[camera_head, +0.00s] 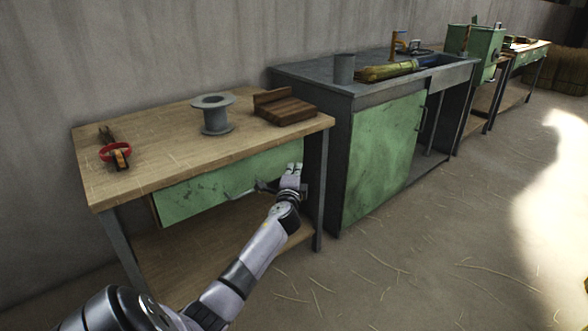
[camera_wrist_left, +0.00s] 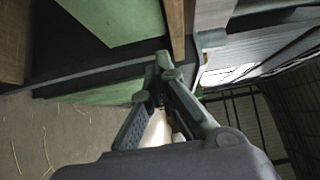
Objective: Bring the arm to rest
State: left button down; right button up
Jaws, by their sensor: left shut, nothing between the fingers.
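My left arm (camera_head: 250,262) reaches up from the lower left in the head view, with its wrist in front of the right end of the near workbench. My right gripper is in neither view.
The near wooden workbench (camera_head: 157,165) has a green drawer (camera_head: 200,193) that looks shut. On top are a grey spool (camera_head: 214,114), a wooden block (camera_head: 286,109) and a red-handled tool (camera_head: 116,153). A grey bench with a green door (camera_head: 381,155) stands right. The floor in front is open.

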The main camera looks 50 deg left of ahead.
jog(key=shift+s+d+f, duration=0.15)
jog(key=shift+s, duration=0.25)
